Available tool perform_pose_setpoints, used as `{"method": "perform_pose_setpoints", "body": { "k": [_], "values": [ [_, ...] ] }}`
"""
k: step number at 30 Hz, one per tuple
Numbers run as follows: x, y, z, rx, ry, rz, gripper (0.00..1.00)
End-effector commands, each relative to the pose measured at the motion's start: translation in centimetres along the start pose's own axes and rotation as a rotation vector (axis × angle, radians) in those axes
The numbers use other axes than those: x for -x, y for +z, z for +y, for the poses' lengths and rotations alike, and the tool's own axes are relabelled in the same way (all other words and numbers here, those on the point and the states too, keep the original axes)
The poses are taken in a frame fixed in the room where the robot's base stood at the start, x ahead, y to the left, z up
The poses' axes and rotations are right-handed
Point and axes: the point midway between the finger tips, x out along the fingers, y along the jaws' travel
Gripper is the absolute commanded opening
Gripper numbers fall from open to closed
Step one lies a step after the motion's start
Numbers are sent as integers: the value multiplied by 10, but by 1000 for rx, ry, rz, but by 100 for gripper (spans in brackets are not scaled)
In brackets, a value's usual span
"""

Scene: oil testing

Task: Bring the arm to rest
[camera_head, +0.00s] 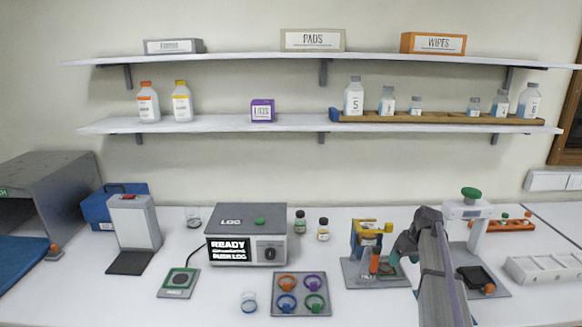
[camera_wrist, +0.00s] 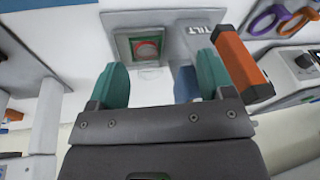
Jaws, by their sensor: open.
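My gripper (camera_wrist: 158,78) shows in the wrist view with its two teal fingers apart and nothing between them. Beyond the fingers is a grey plate marked TILT (camera_wrist: 196,32) with a small square holder that has a red and green round centre (camera_wrist: 148,49). An orange block (camera_wrist: 238,60) stands just right of the right finger; I cannot tell whether they touch. In the head view my gripper (camera_head: 398,256) is at the right of the bench, beside the yellow-topped stand (camera_head: 371,229), and my arm reaches up from the lower right. The arm hides part of the bench behind it.
A grey instrument reading READY (camera_head: 229,250) stands mid-bench, with a plate of coloured rings (camera_head: 301,309) in front. A white device with a green knob (camera_head: 467,211) stands just right of my arm. A white rack (camera_head: 544,265) is further right. Shelves (camera_head: 220,124) hold bottles above.

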Motion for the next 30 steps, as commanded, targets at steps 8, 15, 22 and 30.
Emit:
{"method": "perform_pose_setpoints", "body": {
  "k": [8, 15, 22, 30],
  "values": [
    [-8, 196, -211, -321, 146, -169, 74],
    [-15, 248, -288, -191, 173, -198, 74],
    [-15, 244, -290, -183, 171, -198, 74],
    [-15, 243, -290, -183, 170, -197, 74]
  ]
}}
